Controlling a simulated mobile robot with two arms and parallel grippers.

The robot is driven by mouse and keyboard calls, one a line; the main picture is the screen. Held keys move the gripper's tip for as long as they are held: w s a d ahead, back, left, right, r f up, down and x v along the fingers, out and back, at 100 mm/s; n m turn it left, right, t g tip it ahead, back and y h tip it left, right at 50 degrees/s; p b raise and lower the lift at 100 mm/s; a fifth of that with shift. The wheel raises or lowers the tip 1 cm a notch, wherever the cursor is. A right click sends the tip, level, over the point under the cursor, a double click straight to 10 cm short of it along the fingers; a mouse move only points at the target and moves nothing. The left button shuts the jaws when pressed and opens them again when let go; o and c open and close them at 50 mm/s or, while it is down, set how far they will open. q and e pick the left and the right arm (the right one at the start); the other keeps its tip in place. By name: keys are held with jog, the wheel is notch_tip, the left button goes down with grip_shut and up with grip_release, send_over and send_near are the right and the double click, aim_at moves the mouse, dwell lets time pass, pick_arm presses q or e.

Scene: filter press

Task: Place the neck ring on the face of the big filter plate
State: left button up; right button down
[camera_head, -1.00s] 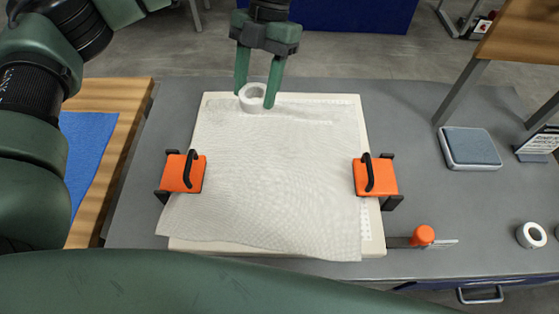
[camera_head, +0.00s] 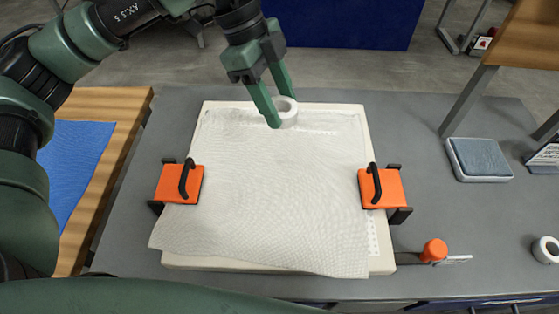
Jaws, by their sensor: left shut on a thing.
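The white neck ring (camera_head: 287,113) is between the fingers of my left gripper (camera_head: 284,108), near the far edge of the big filter plate. My left gripper is shut on it; I cannot tell whether the ring touches the surface below. The big filter plate (camera_head: 351,107) is a cream square slab lying flat on the grey table. A white woven cloth (camera_head: 265,195) covers most of its face, skewed and overhanging at the near left. My right gripper is not in view.
Orange clamps with black handles sit at the plate's left (camera_head: 178,184) and right (camera_head: 383,188) edges. An orange knob (camera_head: 434,250) and a white roll (camera_head: 546,249) lie at right. A grey-blue pad (camera_head: 479,158) is at far right. A blue cloth (camera_head: 72,170) lies on wood at left.

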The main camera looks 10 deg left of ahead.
pick_arm(q)
jog(key=p, duration=0.1)
send_near(283, 174)
jog(key=x, duration=0.5)
jog(key=shift+w+d, duration=0.2)
jog(key=shift+d, duration=0.15)
jog(key=shift+s+f, duration=0.15)
jog(key=shift+f, duration=0.45)
jog(key=o, duration=1.1)
jog(key=shift+o, duration=1.3)
jog(key=shift+f, duration=0.15)
jog(key=shift+r, duration=0.35)
jog(key=b+v, duration=0.1)
jog(key=v, duration=1.2)
jog(key=shift+d, duration=0.2)
